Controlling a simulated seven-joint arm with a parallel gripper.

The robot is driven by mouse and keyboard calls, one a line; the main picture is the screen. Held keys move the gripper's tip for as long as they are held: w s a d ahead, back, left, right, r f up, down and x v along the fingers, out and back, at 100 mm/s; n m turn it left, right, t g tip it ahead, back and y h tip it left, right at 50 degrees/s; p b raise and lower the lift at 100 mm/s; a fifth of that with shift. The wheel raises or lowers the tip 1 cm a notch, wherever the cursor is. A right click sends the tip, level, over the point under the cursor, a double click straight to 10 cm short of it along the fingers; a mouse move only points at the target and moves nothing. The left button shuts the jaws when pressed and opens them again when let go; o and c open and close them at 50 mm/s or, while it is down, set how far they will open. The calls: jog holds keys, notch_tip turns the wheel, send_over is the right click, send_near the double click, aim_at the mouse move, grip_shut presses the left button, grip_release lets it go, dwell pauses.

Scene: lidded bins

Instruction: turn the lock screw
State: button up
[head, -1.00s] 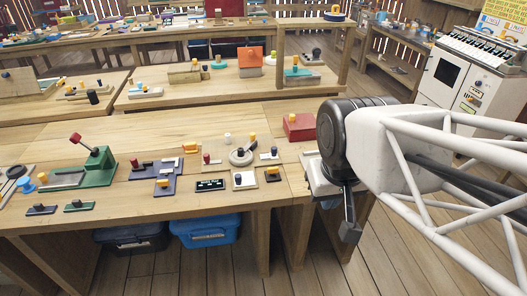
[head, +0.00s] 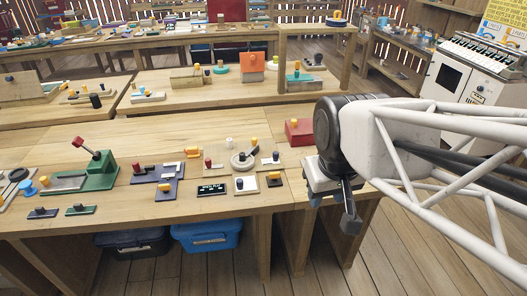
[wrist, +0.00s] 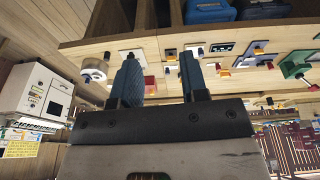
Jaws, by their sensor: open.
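My gripper (head: 350,215) hangs at the right end of the near workbench, past its edge in the head view. In the wrist view my gripper (wrist: 160,82) shows two blue-grey fingers apart, with nothing between them. The workbench (head: 140,135) carries several small fixtures with knobs and levers. Among them are a round grey dial (head: 243,160), a white plate with a dark knob (head: 245,185) and a dark plate with an orange knob (head: 273,180). I cannot tell which fixture is the lock screw. The gripper touches none of them.
A green lever fixture with a red handle (head: 98,170) stands at the left of the bench. A red box (head: 299,131) is near its right end. A white machine (head: 475,75) stands at the right. Open floor (head: 420,260) lies beside the bench.

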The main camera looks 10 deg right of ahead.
jog(key=w+f+n, duration=0.2)
jog(key=w+n, duration=0.3)
jog(key=w, duration=0.7)
jog(key=n+g, duration=0.3)
jog(key=n, duration=0.9)
send_over(275, 173)
notch_tip(275, 173, down, 23)
jog(key=shift+s+r, duration=0.15)
jog(key=shift+w+f, duration=0.3)
jog(key=shift+f, duration=0.05)
jog(key=shift+f, duration=3.9)
